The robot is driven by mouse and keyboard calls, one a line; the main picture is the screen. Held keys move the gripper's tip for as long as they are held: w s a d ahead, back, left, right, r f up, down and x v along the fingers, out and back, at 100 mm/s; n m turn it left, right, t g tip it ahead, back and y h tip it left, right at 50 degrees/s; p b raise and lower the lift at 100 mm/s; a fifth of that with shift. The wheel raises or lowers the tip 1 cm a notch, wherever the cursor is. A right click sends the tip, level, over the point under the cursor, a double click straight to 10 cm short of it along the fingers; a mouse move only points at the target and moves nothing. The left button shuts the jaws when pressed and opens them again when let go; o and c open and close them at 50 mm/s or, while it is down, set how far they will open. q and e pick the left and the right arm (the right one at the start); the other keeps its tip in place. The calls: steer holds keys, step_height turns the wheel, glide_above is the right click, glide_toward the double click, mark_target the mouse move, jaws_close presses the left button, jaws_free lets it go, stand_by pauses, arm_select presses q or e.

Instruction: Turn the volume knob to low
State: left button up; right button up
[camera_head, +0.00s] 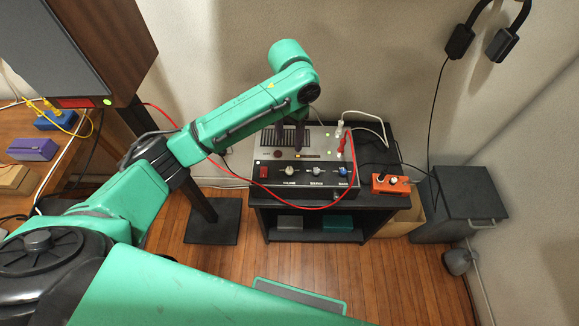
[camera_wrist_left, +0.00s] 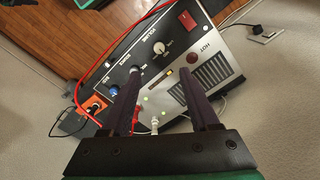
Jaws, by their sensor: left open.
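The amplifier (camera_head: 265,184) sits on a black stand, with a row of knobs along its dark front panel. The pale volume knob (camera_head: 290,171) is the leftmost knob, right of a red switch. It also shows in the left wrist view (camera_wrist_left: 160,48), just beyond and between the fingertips; its setting is too small to read. My left gripper (camera_wrist_left: 160,77) is open and empty, its dark fingers over the amplifier's top, apart from the knob. In the head view, the gripper (camera_head: 299,138) is partly hidden by my arm. My right gripper is not in view.
Beside the volume knob are the middle knob (camera_head: 317,171) and blue bass knob (camera_head: 343,172). A red cable (camera_head: 318,207) loops before the panel. An orange box (camera_head: 390,184) sits right. A dark bin (camera_head: 470,205) stands further right.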

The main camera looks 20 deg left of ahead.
mark_target(289, 170)
arm_select(q)
step_height(289, 170, down, 14)
steer(key=shift+f+b, duration=0.15)
steer(key=shift+b, duration=0.2)
jaws_close()
